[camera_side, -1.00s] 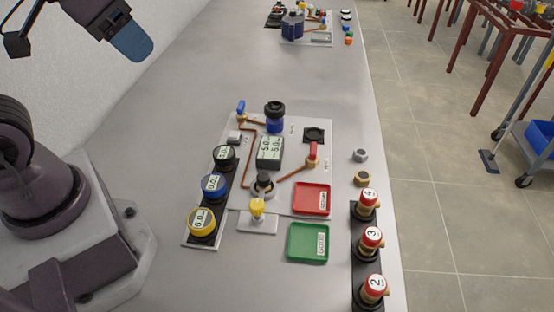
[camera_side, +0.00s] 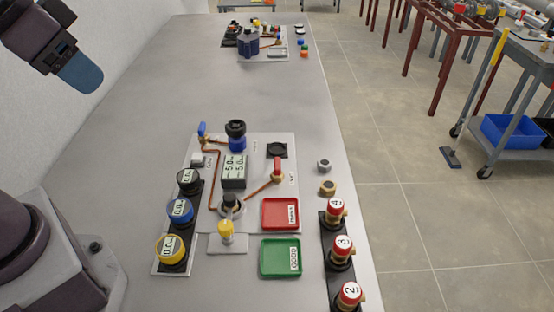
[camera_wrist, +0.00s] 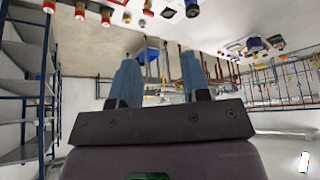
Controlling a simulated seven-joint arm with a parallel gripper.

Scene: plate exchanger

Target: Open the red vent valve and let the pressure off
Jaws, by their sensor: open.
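The red vent valve (camera_side: 277,167) has an upright red lever. It stands on the white panel at the right end of a copper pipe, in front of a black square pad (camera_side: 277,150). A grey gauge display (camera_side: 234,170) left of it reads about 5.0 on two lines. My gripper (camera_side: 80,76) is high at the upper left in the side view, well away from the panel and touching nothing. In the wrist view its two blue fingers (camera_wrist: 159,82) are spread apart with nothing between them.
Black, blue (camera_side: 180,210) and yellow (camera_side: 171,248) dials line the panel's left. A blue-handled valve (camera_side: 202,130) is behind. Red (camera_side: 281,214) and green (camera_side: 280,258) trays lie in front. Numbered red-capped fittings (camera_side: 343,250) stand at the right edge. The bench behind is largely clear.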

